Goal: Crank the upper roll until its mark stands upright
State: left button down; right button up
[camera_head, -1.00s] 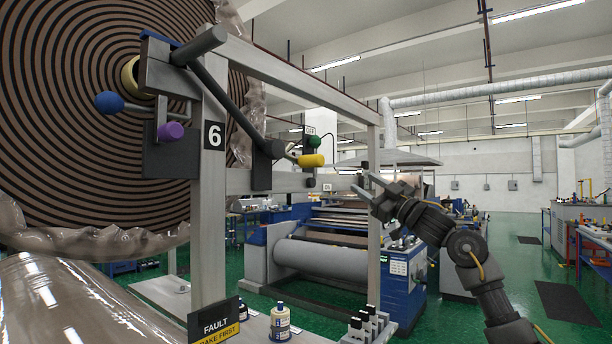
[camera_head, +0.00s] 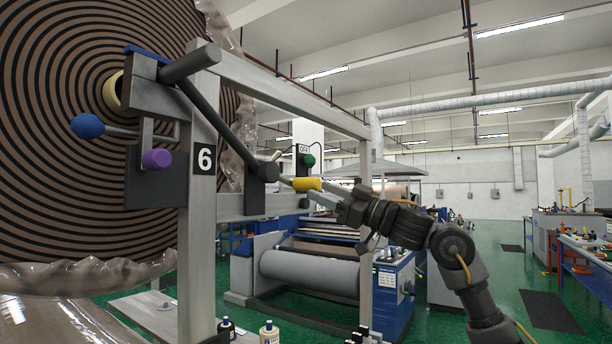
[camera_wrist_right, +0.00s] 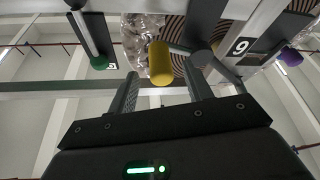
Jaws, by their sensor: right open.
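The upper roll (camera_head: 60,130), large with dark and brown rings in clear wrap, fills the left of the head view. I cannot make out its mark. A dark crank arm (camera_head: 215,112) slopes down right from the shaft beside the roll's hub. A yellow handle (camera_head: 307,184) is at its lower end. My right gripper (camera_head: 328,196) is open at the yellow handle, from the right. In the right wrist view, the near end of the yellow handle (camera_wrist_right: 160,64) lies between the open fingertips (camera_wrist_right: 160,80); contact cannot be told. My left gripper is out of view.
A blue ball lever (camera_head: 88,126) and a purple knob (camera_head: 156,158) sit near the hub. A green knob (camera_head: 308,160) is just above the yellow handle. The grey frame post (camera_head: 366,230) stands close to my right gripper. Bottles (camera_head: 268,332) stand below.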

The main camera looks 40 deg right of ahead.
aim_at(319, 186)
jog(key=shift+w+a+r+p, duration=0.3)
jog(key=shift+w+r+p, duration=0.05)
jog(key=shift+w+r, duration=0.15)
jog(key=shift+w+a+r+p, duration=0.25)
jog(key=shift+w+r+p, duration=0.15)
jog(key=shift+w, duration=0.1)
jog(key=shift+w+a+r, duration=0.15)
jog(key=shift+w+r, duration=0.05)
jog(key=shift+w, duration=0.15)
jog(key=shift+w+a+p, duration=0.2)
jog(key=shift+w+p, duration=0.15)
jog(key=shift+w, duration=0.25)
jog(key=shift+s, duration=0.1)
grip_shut()
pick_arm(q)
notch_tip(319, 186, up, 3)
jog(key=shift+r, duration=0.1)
pick_arm(e)
jog(key=shift+d, duration=0.1)
